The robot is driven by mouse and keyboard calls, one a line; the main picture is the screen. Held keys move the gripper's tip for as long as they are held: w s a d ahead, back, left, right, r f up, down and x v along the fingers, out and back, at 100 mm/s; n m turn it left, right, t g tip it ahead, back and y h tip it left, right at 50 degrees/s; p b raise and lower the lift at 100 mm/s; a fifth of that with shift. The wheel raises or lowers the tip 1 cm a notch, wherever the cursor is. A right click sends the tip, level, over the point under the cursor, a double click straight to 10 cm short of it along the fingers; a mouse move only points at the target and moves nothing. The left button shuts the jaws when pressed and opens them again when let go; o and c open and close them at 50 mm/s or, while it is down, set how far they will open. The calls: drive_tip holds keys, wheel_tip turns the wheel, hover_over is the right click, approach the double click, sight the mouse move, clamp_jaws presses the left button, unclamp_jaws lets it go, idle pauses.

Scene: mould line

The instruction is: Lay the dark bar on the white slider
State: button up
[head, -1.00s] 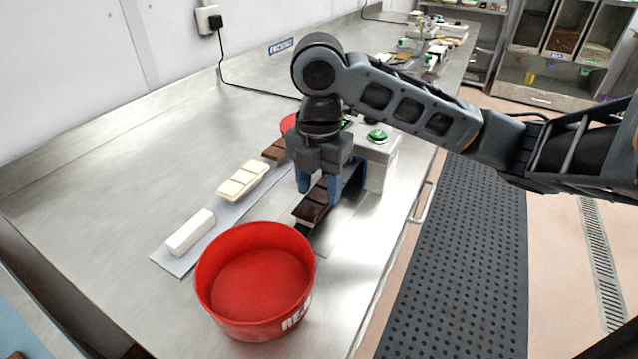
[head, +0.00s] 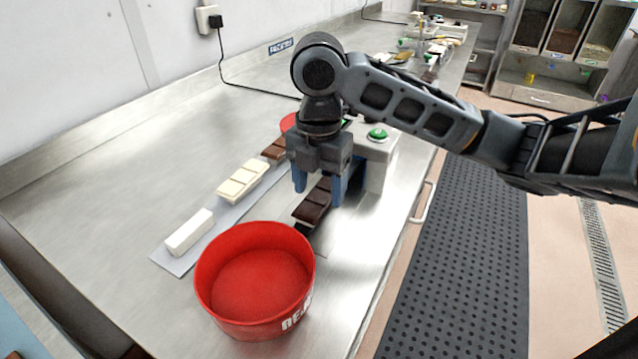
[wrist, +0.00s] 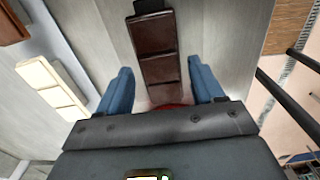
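The dark bar (head: 312,205), a segmented dark brown chocolate bar, lies on the right part of the bench and also shows in the wrist view (wrist: 157,55). A black piece (head: 303,229) sticks out from its near end. My gripper (head: 318,192) is open above the bar. In the wrist view its blue fingers (wrist: 161,85) stand on either side of the bar with gaps. A plain white block (head: 189,232), which looks like the white slider, sits at the near end of a grey strip (head: 225,213), left of my gripper, with nothing on it.
A white bar (head: 242,181) and a brown bar (head: 274,149) lie farther along the strip. A red tub (head: 208,297) stands in front. A grey box with a green button (head: 377,135) stands behind my gripper. The bench at left is clear.

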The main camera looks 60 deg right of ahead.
drive_tip(key=shift+o, duration=1.1)
drive_tip(key=shift+r, duration=0.1)
wheel_tip(320, 180, up, 8)
drive_tip(key=shift+f, duration=0.2)
